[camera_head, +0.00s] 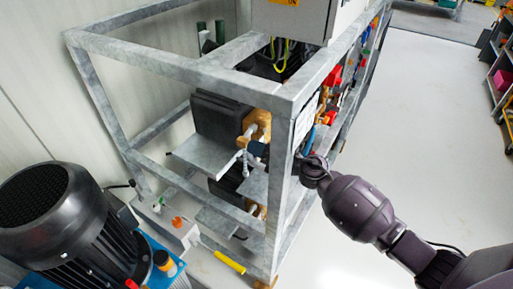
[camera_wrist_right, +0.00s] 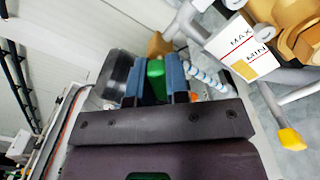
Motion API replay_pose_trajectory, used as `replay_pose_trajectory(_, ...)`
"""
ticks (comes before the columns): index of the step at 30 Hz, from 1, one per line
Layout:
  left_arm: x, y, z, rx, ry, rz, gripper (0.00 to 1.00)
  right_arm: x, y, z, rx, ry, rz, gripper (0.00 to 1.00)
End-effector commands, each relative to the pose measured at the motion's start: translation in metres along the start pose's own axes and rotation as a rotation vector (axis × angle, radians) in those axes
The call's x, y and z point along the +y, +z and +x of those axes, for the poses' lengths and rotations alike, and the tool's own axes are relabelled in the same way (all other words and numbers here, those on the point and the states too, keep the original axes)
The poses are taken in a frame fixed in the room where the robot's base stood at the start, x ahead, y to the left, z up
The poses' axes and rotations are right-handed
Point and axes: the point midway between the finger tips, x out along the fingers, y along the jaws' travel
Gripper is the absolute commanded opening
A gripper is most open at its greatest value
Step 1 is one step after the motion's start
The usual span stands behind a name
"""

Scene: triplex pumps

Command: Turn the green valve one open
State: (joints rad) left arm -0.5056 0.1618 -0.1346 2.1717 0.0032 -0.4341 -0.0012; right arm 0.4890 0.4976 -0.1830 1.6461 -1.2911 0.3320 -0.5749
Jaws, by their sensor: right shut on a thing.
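The green valve handle (camera_wrist_right: 156,78) shows in the right wrist view between the blue fingers of my right gripper (camera_wrist_right: 156,72). The fingers are shut on it from both sides, and only part of the green shows. A smaller green patch also shows at the bottom edge of that view. In the head view my right arm comes in from the lower right, and its wrist (camera_head: 316,171) is beside the grey frame post. The gripper's grip on the handle cannot be made out there. My left gripper is in neither view.
A grey metal frame (camera_head: 190,66) surrounds the pumps. A black motor (camera_head: 60,225) stands at the lower left. A white MAX/MIN plate (camera_wrist_right: 242,44) and a yellow-tipped lever (camera_wrist_right: 290,139) are right of my gripper in the wrist view. The floor (camera_head: 430,130) on the right is clear.

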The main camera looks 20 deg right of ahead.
Motion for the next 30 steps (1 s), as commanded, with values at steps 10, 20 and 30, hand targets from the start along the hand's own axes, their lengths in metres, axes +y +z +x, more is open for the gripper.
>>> replay_pose_trajectory(10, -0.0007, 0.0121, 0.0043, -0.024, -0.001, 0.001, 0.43, -0.0025, -0.0024, -0.0004, 0.003, -0.001, -0.317, 0.00)
replay_pose_trajectory(20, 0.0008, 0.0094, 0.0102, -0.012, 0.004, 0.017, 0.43, -0.0017, -0.0023, -0.0004, 0.003, 0.000, -0.591, 0.00)
replay_pose_trajectory(30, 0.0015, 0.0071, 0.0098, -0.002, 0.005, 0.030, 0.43, -0.0007, -0.0008, -0.0002, 0.001, 0.000, -0.755, 0.00)
